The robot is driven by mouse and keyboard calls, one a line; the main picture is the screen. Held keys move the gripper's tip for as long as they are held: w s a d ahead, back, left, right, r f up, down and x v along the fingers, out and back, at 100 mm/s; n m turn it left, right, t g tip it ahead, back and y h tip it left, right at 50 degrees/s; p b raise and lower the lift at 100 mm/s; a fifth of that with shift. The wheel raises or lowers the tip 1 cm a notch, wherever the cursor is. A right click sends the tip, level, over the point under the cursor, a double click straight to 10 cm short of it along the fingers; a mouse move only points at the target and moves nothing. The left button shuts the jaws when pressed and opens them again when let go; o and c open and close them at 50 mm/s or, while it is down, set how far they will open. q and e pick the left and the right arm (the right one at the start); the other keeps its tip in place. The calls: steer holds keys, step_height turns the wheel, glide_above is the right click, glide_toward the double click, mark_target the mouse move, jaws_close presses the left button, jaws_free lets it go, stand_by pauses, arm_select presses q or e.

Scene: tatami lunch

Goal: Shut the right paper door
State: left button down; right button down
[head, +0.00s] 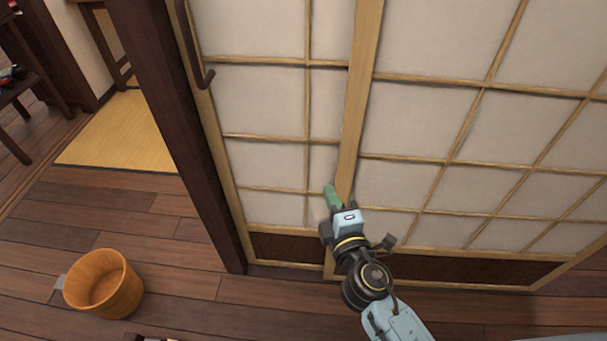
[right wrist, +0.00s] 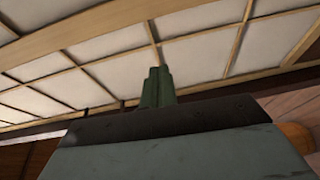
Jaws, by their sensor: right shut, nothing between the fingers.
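Paper door panels with pale wood lattice fill the right of the head view. A narrower visible panel (head: 262,100) with a dark curved handle (head: 195,60) stands against a dark post. A wider panel (head: 430,110) continues to the right, behind a pale upright stile (head: 360,90). I cannot tell which panel slides. My right gripper (head: 332,194) is shut and empty, its green fingertips low beside the stile; contact is unclear. In the right wrist view the closed green fingers (right wrist: 157,88) point at the lattice (right wrist: 200,50). My left gripper is out of view.
A dark wooden post (head: 180,130) edges an opening on the left, with yellow tatami (head: 125,135) beyond. A wooden bucket (head: 103,284) stands on the plank floor at lower left. The floor between bucket and panels is clear. Dark furniture (head: 30,80) stands at far left.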

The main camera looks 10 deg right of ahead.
steer(key=w, duration=0.6)
steer(key=w+r, duration=0.1)
steer(key=w, duration=0.3)
steer(key=shift+w+a+r, duration=0.1)
steer(key=shift+a, duration=0.2)
steer(key=shift+s+d+p, duration=0.2)
steer(key=shift+d, duration=0.45)
steer(key=shift+s+d+p, duration=0.15)
steer(key=shift+s+d, duration=0.05)
steer(key=shift+d, duration=0.4)
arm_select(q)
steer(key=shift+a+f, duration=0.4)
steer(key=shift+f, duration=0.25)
arm_select(e)
steer(key=shift+s+d, duration=0.2)
steer(key=shift+d, duration=0.5)
steer(key=shift+d, duration=0.1)
